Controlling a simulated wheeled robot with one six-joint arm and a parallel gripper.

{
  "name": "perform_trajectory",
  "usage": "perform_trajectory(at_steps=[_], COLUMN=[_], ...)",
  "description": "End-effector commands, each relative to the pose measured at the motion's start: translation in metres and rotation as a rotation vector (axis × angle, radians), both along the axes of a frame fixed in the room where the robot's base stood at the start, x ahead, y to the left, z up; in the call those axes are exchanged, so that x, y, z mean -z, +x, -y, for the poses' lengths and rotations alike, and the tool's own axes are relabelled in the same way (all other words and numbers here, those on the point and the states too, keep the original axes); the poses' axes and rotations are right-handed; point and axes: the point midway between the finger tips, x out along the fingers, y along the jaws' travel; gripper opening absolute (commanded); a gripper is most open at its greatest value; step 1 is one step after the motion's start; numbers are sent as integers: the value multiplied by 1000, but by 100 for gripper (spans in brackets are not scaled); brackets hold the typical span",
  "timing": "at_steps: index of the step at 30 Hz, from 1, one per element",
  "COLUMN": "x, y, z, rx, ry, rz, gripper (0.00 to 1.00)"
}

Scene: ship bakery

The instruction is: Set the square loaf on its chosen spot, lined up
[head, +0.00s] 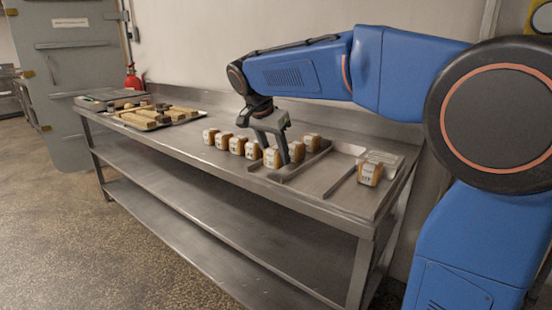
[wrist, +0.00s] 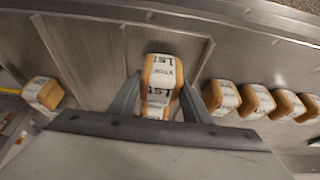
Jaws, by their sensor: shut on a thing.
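My gripper (head: 279,158) is low over the bench and shut on a square loaf (head: 271,159). In the wrist view my gripper (wrist: 160,82) has its fingers on either side of this loaf (wrist: 162,70), which has a white printed wrapper and brown ends. A second printed block shows just below it between the fingers; I cannot tell whether it touches. The held loaf is over or on the metal surface beside a raised strip (head: 300,162); any gap beneath it cannot be told.
Several similar loaves (head: 237,145) stand in a row to the left. Others (head: 312,142) stand behind my gripper. One loaf (head: 369,174) stands alone at the right, by another strip (head: 340,181). A tray of long pieces (head: 155,118) lies farther left. Bare metal (head: 317,179) lies between the strips.

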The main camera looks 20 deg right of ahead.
Motion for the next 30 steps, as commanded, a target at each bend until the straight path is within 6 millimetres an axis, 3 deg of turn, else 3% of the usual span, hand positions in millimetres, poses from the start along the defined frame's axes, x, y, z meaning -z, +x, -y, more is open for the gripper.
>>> perform_trajectory(at_steps=[4, 14, 15, 17, 30], x=[14, 17, 17, 17, 9], y=[0, 0, 0, 0, -1], z=[0, 0, 0, 0, -2], rx=[-1, -1, -1, -1, -2], ry=[0, -1, -1, -1, 0], rz=[0, -1, -1, -1, 2], gripper=[21, 21, 46, 60, 62])
